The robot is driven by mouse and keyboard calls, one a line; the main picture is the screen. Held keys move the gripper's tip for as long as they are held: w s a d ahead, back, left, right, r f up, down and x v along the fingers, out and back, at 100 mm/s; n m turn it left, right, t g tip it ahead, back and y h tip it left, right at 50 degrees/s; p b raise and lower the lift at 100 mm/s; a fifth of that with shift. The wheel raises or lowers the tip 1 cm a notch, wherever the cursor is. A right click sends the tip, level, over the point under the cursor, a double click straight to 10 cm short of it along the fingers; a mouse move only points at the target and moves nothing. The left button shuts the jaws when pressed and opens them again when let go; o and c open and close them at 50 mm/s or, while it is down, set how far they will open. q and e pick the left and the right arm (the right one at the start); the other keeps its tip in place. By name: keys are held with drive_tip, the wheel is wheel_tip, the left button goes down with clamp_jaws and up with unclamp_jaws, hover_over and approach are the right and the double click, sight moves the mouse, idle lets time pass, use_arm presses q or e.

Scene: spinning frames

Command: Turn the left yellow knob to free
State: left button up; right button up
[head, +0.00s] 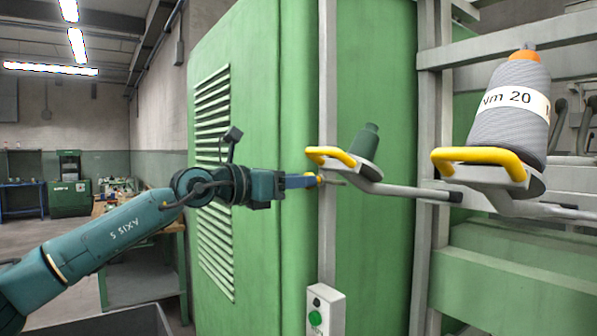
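The left yellow knob (331,154) is a bent yellow handle on the front of a grey spindle arm. This arm carries a small dark green cone (364,141). My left gripper (320,180) is just below the knob, pointing right. Its fingers appear side-on, so I cannot tell whether they are open or shut, or whether they touch the knob. A second yellow knob (481,157) is on the right spindle arm, in front of a grey yarn cone (513,108) with an orange tip and a "Nm 20" label. My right gripper is out of view.
A tall green cabinet (255,95) with vents stands behind my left arm. A grey control box (325,311) with a green button is below the knob. Grey frame rails (428,150) stand between the spindles. A workbench (150,232) is at the back left.

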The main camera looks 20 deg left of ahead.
use_arm(q)
drive_tip(key=shift+w+d, duration=0.3)
drive_tip(key=shift+w, duration=0.05)
use_arm(e)
drive_tip(key=shift+w+r, duration=0.15)
drive_tip(key=shift+w, duration=0.15)
use_arm(q)
drive_tip(key=shift+c, duration=0.2)
use_arm(e)
drive_tip(key=shift+s, duration=0.1)
use_arm(q)
drive_tip(key=c, duration=0.6)
